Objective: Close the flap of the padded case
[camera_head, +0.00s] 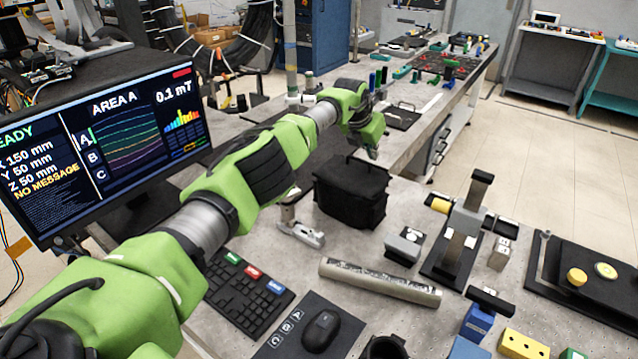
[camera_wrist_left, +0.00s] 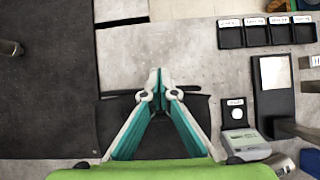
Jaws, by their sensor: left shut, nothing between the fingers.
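The black padded case (camera_head: 350,192) stands on the grey workbench in the middle of the head view. Its top looks roughly level, with a dark edge along the back; I cannot tell how far its flap is shut. In the left wrist view the dark case (camera_wrist_left: 150,140) lies behind and below the fingers. My left gripper (camera_head: 372,152) is just above and beyond the back of the case, pointing down. In the wrist view its fingertips (camera_wrist_left: 160,72) meet with nothing between them, past the case's upper edge. Contact with the case is unclear. My right gripper is out of view.
A monitor (camera_head: 105,145) stands at the left, with a keyboard (camera_head: 245,295) and mouse (camera_head: 320,330) in front. A compartment tray (camera_wrist_left: 267,46) shows in the wrist view.

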